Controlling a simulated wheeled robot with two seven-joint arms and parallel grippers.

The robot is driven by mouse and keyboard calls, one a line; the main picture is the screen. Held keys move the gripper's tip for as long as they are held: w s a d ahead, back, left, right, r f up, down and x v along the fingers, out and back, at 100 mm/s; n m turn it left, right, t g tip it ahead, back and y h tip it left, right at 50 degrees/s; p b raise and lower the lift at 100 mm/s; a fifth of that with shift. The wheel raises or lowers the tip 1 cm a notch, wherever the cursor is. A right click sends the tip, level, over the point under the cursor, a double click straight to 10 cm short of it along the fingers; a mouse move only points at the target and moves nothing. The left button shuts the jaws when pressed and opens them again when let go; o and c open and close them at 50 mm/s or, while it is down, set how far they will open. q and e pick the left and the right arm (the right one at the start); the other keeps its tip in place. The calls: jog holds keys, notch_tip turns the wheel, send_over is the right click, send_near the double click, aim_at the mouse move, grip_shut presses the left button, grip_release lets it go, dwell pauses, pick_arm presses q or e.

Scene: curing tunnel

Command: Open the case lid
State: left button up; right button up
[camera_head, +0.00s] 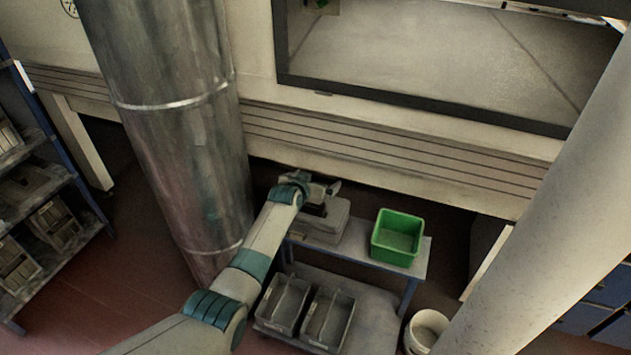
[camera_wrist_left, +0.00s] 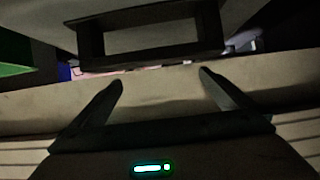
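A grey case (camera_head: 322,222) sits on the left end of the bench in the head view, partly hidden by my left gripper. In the left wrist view, a dark rectangular handle-like frame (camera_wrist_left: 92,44) stands out from a pale grey surface that looks like the case. My left gripper (camera_head: 333,188) is over the far side of the case. In the left wrist view my left gripper (camera_wrist_left: 160,78) has its two fingers wide apart, with nothing between them. The fingertips point toward the dark frame and appear apart from it. I cannot tell whether the lid is raised. My right gripper is not in view.
A green bin (camera_head: 397,221) stands on the bench (camera_head: 350,251) right of the case. Grey trays (camera_head: 328,315) rest on the lower shelf. A white bucket (camera_head: 428,326) stands to the right. A large metal duct (camera_head: 180,130) rises left of my arm. A panelled wall (camera_head: 380,155) is behind.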

pick_arm(q)
jog(key=shift+s+r, duration=0.1)
jog(key=shift+s, duration=0.1)
jog(key=shift+s+a+r+p, duration=0.2)
jog(key=shift+s+r+p, duration=0.1)
jog(key=shift+s, duration=0.15)
jog(key=p+v, duration=0.1)
jog(key=v, duration=0.4)
jog(key=p+v, duration=0.1)
jog(key=v, duration=1)
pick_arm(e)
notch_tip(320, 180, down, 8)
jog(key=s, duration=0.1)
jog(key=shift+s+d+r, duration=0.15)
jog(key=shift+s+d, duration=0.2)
pick_arm(q)
jog(key=shift+f, duration=0.1)
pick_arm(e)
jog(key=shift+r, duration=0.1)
